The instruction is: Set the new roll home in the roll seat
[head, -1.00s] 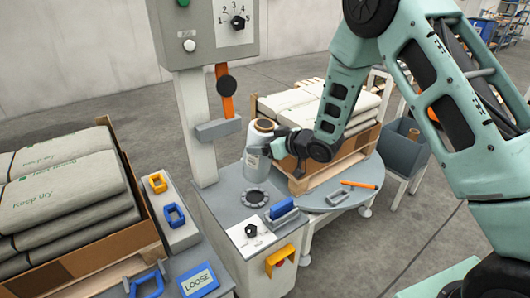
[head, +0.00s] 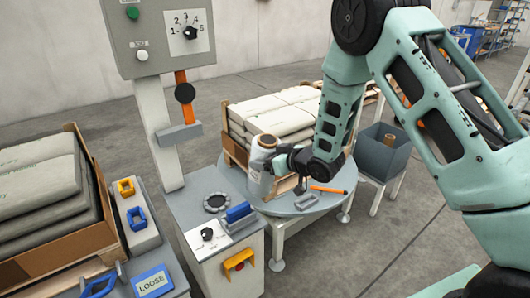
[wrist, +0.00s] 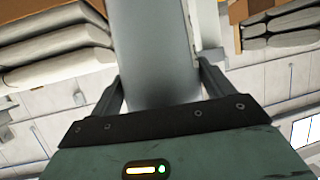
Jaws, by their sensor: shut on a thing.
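The new roll (head: 261,172), a pale grey film roll with a brown core end, stands about upright in my gripper (head: 272,164). The gripper is shut around its side. In the wrist view the roll (wrist: 155,50) fills the space between the two fingers (wrist: 160,85). The roll seat looks to be the dark ring (head: 216,202) on the grey cabinet top, and it is empty. The roll is to the right of the ring, apart from it, in front of the bag stack. Its exact height cannot be told.
A control post (head: 165,130) with an orange lever (head: 181,85) rises behind the ring. A blue clamp block (head: 238,213) sits right of it. The round turntable (head: 335,200) carries stacked bags (head: 285,112) and an orange marker (head: 328,189). A grey bin (head: 375,160) stands to the right.

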